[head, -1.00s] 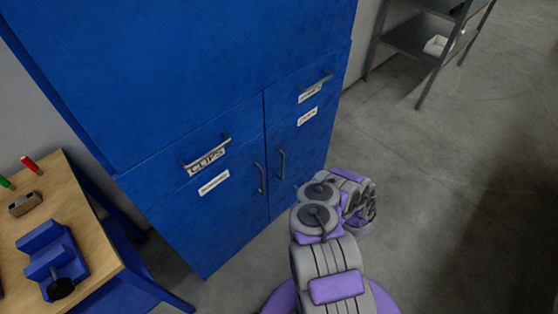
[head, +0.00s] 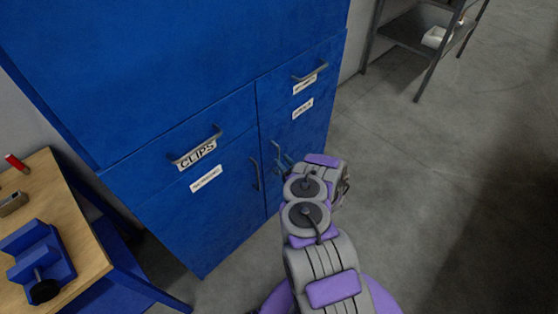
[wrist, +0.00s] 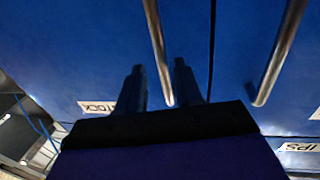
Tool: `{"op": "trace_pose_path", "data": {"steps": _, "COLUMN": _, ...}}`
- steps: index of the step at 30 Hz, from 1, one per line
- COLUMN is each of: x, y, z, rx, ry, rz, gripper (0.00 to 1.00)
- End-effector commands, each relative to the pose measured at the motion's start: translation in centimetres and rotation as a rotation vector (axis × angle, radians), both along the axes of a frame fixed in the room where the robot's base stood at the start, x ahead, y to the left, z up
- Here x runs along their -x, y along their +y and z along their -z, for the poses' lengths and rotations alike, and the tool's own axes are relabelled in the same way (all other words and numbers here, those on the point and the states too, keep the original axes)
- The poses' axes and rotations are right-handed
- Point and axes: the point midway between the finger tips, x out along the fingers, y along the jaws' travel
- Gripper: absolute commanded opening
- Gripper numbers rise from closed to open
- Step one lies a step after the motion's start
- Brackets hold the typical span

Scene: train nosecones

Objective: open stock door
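The stock door (head: 305,135) is the blue lower right door of the cabinet and looks closed. It has a small white label (head: 302,108), which reads STOCK in the wrist view (wrist: 98,106). Its metal bar handle (wrist: 156,40) runs down between my two fingers in the wrist view. My gripper (head: 283,160) is at this handle in the head view and partly covers it. The fingers (wrist: 159,80) are spread apart with the bar between them. I cannot tell whether either finger touches it.
The neighbouring lower left door has its own handle (head: 254,174), close to the left of my gripper. Drawers with handles, one labelled CLIPS (head: 197,155), sit above. A wooden workbench (head: 75,225) stands at left. A metal shelf (head: 415,35) is at back right. Floor at right is clear.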

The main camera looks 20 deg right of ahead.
Motion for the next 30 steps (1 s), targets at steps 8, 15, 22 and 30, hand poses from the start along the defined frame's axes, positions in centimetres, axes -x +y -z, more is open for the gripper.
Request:
{"op": "trace_pose_path", "data": {"steps": 8, "x": -3.1, "y": 0.7, "z": 0.0, "rx": 0.002, "ry": 0.000, "rz": -0.001, "gripper": 0.35}}
{"op": "trace_pose_path", "data": {"steps": 15, "x": -3.5, "y": 0.6, "z": -0.1, "rx": -0.002, "ry": 0.000, "rz": 0.000, "gripper": 0.35}}
{"op": "trace_pose_path", "data": {"steps": 22, "x": -3.4, "y": 0.5, "z": -0.1, "rx": -0.001, "ry": 0.000, "rz": 0.001, "gripper": 0.24}}
{"op": "trace_pose_path", "data": {"steps": 30, "x": -3.5, "y": 0.5, "z": -0.1, "rx": 0.000, "ry": 0.000, "rz": 0.002, "gripper": 0.00}}
